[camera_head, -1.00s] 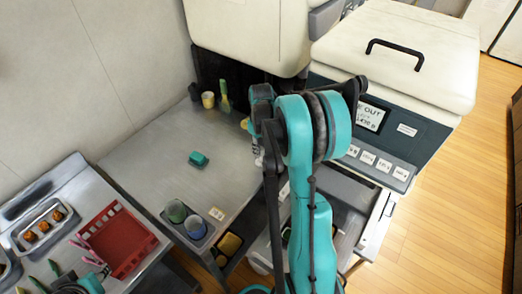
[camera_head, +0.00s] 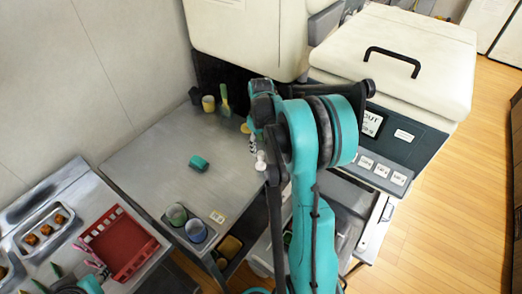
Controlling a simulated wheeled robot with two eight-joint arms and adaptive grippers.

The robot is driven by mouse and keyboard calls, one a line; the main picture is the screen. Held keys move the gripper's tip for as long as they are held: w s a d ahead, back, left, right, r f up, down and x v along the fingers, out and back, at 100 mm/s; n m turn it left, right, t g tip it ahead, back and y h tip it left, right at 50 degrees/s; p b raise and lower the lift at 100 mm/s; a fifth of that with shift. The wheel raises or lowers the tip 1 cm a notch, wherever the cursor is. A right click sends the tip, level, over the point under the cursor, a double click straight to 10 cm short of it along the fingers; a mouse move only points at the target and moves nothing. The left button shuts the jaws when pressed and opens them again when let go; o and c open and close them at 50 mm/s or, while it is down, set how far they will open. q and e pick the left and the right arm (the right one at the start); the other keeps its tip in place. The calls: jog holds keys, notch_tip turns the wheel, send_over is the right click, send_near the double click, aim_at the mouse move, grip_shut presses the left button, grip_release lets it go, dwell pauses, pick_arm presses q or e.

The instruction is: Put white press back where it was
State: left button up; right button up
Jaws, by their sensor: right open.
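A small white press (camera_head: 260,160) with a rounded foot shows just left of my right arm, over the right part of the grey table (camera_head: 150,160). My right gripper (camera_head: 254,136) is open and close to the press's upper part, with dark and pale striped parts between them. I cannot tell whether the gripper touches the press, or whether the press rests on the table. My teal right arm hides the area to the right. My left gripper is not clearly in view.
A teal block (camera_head: 198,163) lies mid-table. Two cups (camera_head: 195,230) stand at its front edge. A yellow cup (camera_head: 208,103) and green brush (camera_head: 225,100) stand at the back. A red rack (camera_head: 120,242) is at left. A white machine (camera_head: 400,55) stands at right.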

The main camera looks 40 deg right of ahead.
notch_tip(320, 180, up, 8)
jog(key=p, duration=0.2)
jog(key=s+a+r+t, duration=0.1)
jog(key=s+a+r, duration=0.15)
jog(key=a, duration=0.35)
jog(key=s+a+r+t, duration=0.2)
jog(key=a+r, duration=0.1)
jog(key=a, duration=0.3)
jog(key=s+a+f+t, duration=0.1)
jog(key=s+a+t, duration=0.3)
jog(key=s+a, duration=0.5)
jog(key=a, duration=0.3)
jog(key=shift+s+f, duration=0.35)
jog(key=shift+s, duration=0.05)
notch_tip(320, 180, down, 3)
jog(key=b, duration=0.3)
